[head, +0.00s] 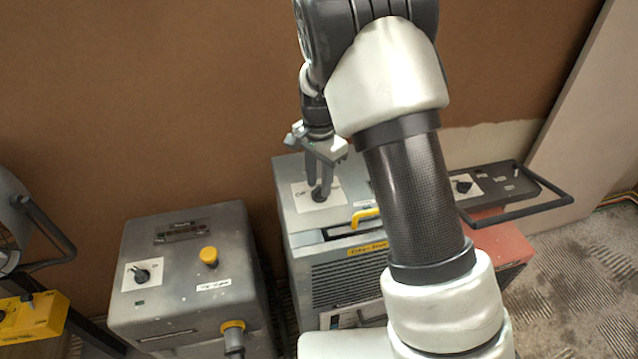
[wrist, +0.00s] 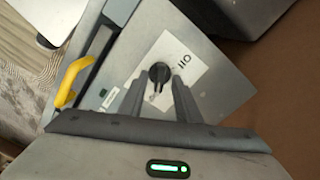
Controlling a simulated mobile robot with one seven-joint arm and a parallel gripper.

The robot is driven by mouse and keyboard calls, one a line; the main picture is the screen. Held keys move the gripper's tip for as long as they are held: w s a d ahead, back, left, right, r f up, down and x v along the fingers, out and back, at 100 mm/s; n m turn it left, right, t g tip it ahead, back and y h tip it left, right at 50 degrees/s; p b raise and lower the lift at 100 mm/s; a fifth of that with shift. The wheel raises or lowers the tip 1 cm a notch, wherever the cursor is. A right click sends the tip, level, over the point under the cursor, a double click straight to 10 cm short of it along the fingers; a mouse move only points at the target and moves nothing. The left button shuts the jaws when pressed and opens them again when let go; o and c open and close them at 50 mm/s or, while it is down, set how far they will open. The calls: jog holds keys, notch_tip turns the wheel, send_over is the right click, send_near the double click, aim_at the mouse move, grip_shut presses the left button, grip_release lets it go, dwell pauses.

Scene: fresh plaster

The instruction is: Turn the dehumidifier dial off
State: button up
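A grey box-shaped machine (head: 300,238) with a louvred front and a yellow label stands below my gripper; I cannot read the label surely. On its top a black dial (wrist: 159,72) sits on a white plate (wrist: 185,62) with small dark lettering beside it. In the head view the plate (head: 301,199) shows, and the fingers partly cover the dial. My gripper (head: 319,188) points down at the dial. In the wrist view my gripper (wrist: 160,76) has its two fingers apart, with the dial between the tips. I cannot tell whether they touch it.
A yellow handle (head: 366,216) stands close to the dial's plate. A second grey machine (head: 185,270) at left has its own dial (head: 142,276) and a yellow button (head: 208,256). A red machine with a black bar handle (head: 530,208) stands at right. A brown wall (head: 150,100) is behind.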

jog(key=shift+f, duration=0.45)
grip_shut()
